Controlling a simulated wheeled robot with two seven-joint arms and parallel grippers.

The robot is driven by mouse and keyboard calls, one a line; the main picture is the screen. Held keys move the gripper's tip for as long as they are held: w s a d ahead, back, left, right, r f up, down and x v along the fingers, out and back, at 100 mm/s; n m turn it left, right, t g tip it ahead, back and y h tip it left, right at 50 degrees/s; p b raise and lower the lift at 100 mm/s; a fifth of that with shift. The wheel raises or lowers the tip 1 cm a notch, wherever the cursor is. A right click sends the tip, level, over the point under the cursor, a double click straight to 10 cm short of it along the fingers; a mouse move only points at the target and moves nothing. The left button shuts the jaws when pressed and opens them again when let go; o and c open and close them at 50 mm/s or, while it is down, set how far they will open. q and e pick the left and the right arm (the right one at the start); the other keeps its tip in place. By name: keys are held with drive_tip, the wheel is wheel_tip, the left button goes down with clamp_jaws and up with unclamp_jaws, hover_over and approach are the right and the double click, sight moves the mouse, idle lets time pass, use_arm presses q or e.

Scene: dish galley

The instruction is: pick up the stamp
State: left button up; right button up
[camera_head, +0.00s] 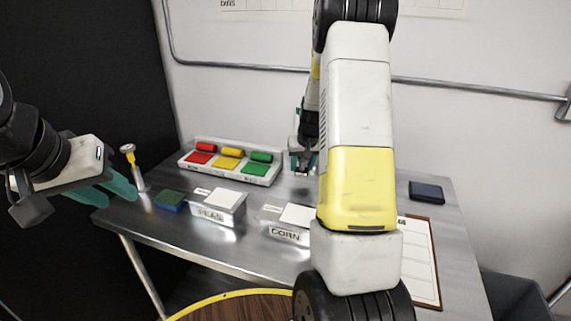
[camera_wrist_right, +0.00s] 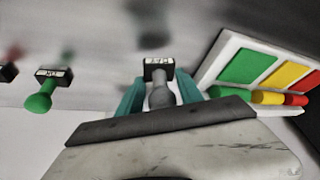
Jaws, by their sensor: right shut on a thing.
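In the right wrist view, a stamp (camera_wrist_right: 158,72) with a black, white-labelled head and grey handle sits between the teal fingers of my right gripper (camera_wrist_right: 158,92), which is shut on its handle. A blurred dark reflection lies apart from the stamp's head, so it looks a little above the steel table. In the head view my right gripper (camera_head: 303,165) is behind my right arm, right of the coloured tray, and the stamp is hard to make out. My left gripper (camera_head: 108,190) is open and empty at the table's left edge.
A green-handled stamp (camera_wrist_right: 45,90) stands nearby. A white tray (camera_head: 228,172) holds red, yellow and green pads. PEAS (camera_head: 212,214) and CORN (camera_head: 284,235) boxes stand in front. A yellow-topped tool (camera_head: 129,152) stands left.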

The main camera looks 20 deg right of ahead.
drive_tip(key=s, duration=1)
drive_tip(key=s+r, duration=0.1)
drive_tip(key=s, duration=0.4)
drive_tip(key=shift+s+a+r, duration=0.1)
drive_tip(key=shift+s+a, duration=0.15)
drive_tip(key=shift+a, duration=0.05)
